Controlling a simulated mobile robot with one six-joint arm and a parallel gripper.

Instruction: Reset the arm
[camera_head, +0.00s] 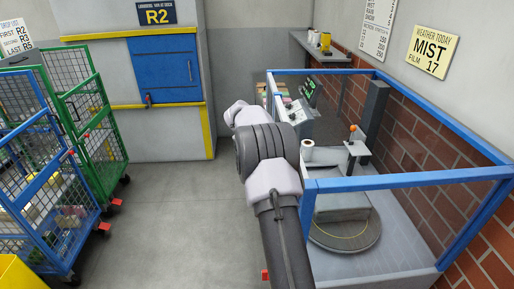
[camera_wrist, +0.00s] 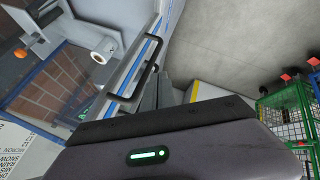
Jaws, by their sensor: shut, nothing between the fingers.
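My arm rises from the bottom of the head view, its wrist in front of the blue-framed enclosure (camera_head: 400,178). The fingers are hidden behind the arm there. In the wrist view my gripper (camera_wrist: 166,88) shows beyond its dark housing with a green light. Its grey fingers are together, with nothing visible held between them. The enclosure's blue rail (camera_wrist: 146,50) and a black handle lie beyond the fingers in that view. I cannot tell how far the fingers are from them.
Inside the enclosure are a round turntable (camera_head: 345,237) and a white roll (camera_head: 307,150). A green cage cart (camera_head: 88,110) and a blue cage cart (camera_head: 45,190) stand at left. A blue hatch (camera_head: 165,70) is at the back. The grey floor (camera_head: 175,215) between is clear.

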